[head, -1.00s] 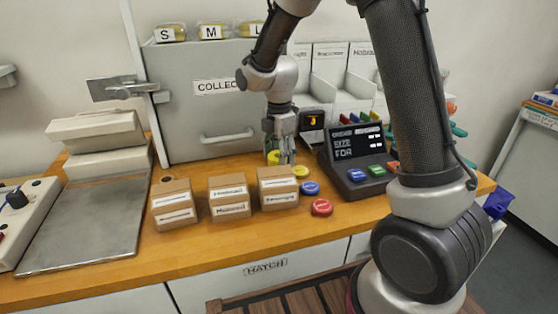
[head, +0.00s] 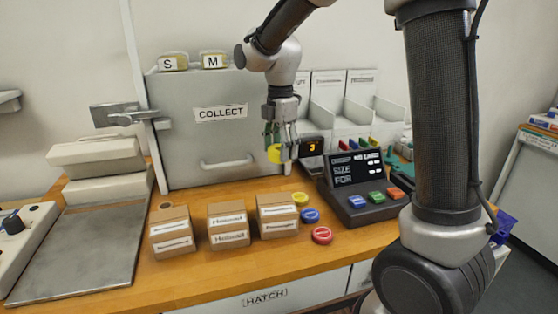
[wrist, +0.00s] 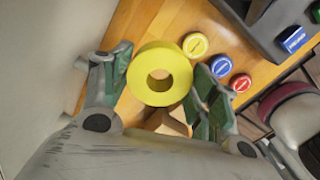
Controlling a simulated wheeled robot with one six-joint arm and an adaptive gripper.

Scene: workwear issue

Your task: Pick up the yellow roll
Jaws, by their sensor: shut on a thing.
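The yellow roll (wrist: 147,64) is a thick ring with a round hole, seen between my fingers in the wrist view. In the head view the yellow roll (head: 274,154) shows partly behind the fingers, in the air above the wooden counter. My gripper (head: 281,153) is shut on it and holds it up in front of the grey COLLECT cabinet. In the wrist view, my gripper's (wrist: 160,85) green-padded fingers stand on either side of the roll.
Several cardboard boxes (head: 229,224) stand on the counter (head: 200,265). Yellow, blue and red round buttons (head: 321,235) sit right of them, beside a dark console (head: 357,177). The COLLECT cabinet (head: 180,140) stands close behind. A grey metal plate (head: 85,240) lies at the left.

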